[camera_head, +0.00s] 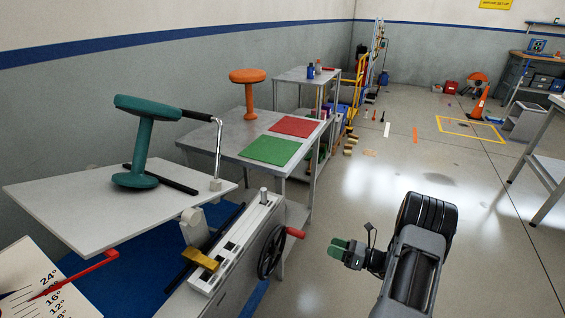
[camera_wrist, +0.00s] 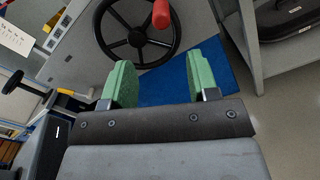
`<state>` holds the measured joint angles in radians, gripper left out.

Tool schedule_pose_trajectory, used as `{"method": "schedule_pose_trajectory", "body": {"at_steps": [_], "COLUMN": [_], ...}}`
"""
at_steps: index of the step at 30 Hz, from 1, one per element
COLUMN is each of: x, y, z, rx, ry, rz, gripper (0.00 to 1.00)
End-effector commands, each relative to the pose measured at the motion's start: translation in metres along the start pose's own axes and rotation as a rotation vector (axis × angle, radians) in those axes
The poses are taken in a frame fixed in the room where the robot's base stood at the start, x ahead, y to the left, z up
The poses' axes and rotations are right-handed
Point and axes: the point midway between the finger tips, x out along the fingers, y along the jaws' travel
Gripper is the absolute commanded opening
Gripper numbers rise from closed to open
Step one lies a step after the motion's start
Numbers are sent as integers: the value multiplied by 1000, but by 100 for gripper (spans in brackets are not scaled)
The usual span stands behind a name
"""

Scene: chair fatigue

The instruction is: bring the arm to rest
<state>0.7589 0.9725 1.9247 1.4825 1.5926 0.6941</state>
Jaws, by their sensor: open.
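My gripper (camera_head: 341,252) is open and empty, with green finger pads, in the right-centre of the head view. My arm bends in the air over bare floor, right of the test machine. In the wrist view my gripper (camera_wrist: 165,85) has its two green pads wide apart, with nothing between them. Beyond them is a black handwheel (camera_wrist: 136,35) with a red handle (camera_wrist: 161,14). In the head view the same handwheel (camera_head: 271,252) is left of my gripper, apart from it.
A teal stool (camera_head: 142,140) stands on the tilted white plate (camera_head: 80,207). An orange stool (camera_head: 248,90), a green mat (camera_head: 270,150) and a red mat (camera_head: 296,126) are on the grey table (camera_head: 232,135) behind. A table (camera_head: 548,170) stands far right. The floor between is clear.

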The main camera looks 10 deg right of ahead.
Motion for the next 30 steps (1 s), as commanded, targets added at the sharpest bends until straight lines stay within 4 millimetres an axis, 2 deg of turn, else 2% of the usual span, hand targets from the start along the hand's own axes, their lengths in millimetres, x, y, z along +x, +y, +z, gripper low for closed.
{"method": "schedule_pose_trajectory", "body": {"at_steps": [3,7,10,14,17,20,24,30], "x": [0,-2,-7,-10,-14,-19,-25,-24], "y": [-1,15,41,86,119,151,193,246], "z": [-4,-36,-49,-36,-16,12,61,137], "rx": [-48,-130,-244,-481,-680,-907,-1249,-1702], "ry": [21,165,314,541,698,854,1055,1273], "rz": [-7,55,154,351,515,696,951,1229], "gripper": [54,54,54,54,54,54,54,54]}}
